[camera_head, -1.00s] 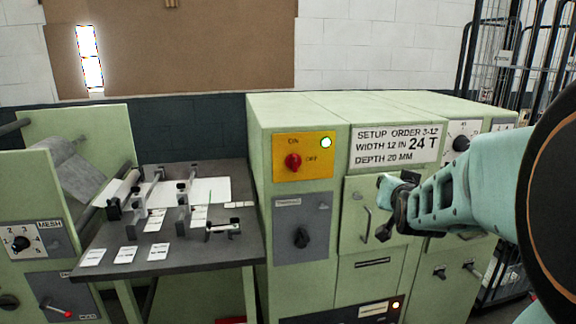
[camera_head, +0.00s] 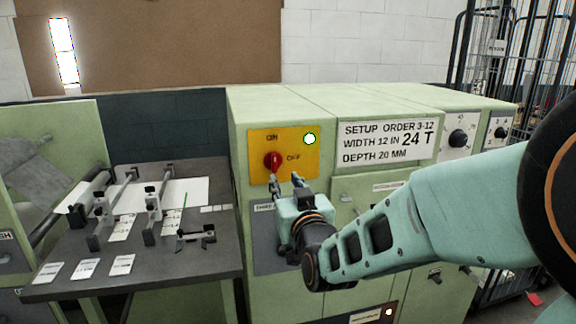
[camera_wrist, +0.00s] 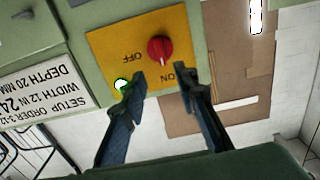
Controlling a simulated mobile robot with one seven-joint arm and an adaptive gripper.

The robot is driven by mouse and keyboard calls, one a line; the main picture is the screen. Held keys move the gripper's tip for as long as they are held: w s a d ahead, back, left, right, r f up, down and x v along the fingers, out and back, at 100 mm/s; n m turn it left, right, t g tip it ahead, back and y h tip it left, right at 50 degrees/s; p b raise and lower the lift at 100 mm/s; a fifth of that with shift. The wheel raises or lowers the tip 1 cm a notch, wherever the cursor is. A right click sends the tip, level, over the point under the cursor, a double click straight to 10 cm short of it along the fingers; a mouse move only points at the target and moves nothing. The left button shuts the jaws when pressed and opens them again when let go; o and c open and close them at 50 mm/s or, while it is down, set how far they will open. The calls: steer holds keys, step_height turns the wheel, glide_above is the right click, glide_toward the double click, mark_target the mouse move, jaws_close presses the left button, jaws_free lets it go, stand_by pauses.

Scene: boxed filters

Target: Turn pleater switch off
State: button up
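The pleater switch is a red knob (camera_head: 273,161) on a yellow plate (camera_head: 258,174), with ON printed above it and OFF to its right. Its ridge looks roughly upright, toward ON. The lamp (camera_head: 310,139) at the plate's upper right glows green. My gripper (camera_head: 285,179) is just below the knob, fingers pointing up at it. In the wrist view the plate is upside down, and the red knob (camera_wrist: 159,49) shows beyond the fingertips. The fingers (camera_wrist: 162,77) are spread apart with nothing between them; contact with the knob is not visible.
A grey panel (camera_head: 263,238) lies below the yellow plate, partly hidden by my gripper. A white setup sign (camera_head: 387,142) and black dials (camera_head: 457,138) are to the right. A dark worktable (camera_head: 150,276) with cards and metal fixtures stands left. A wire cage (camera_head: 487,45) is at the back right.

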mark_target(275, 163)
steer(key=shift+x, duration=5.3)
jaws_close()
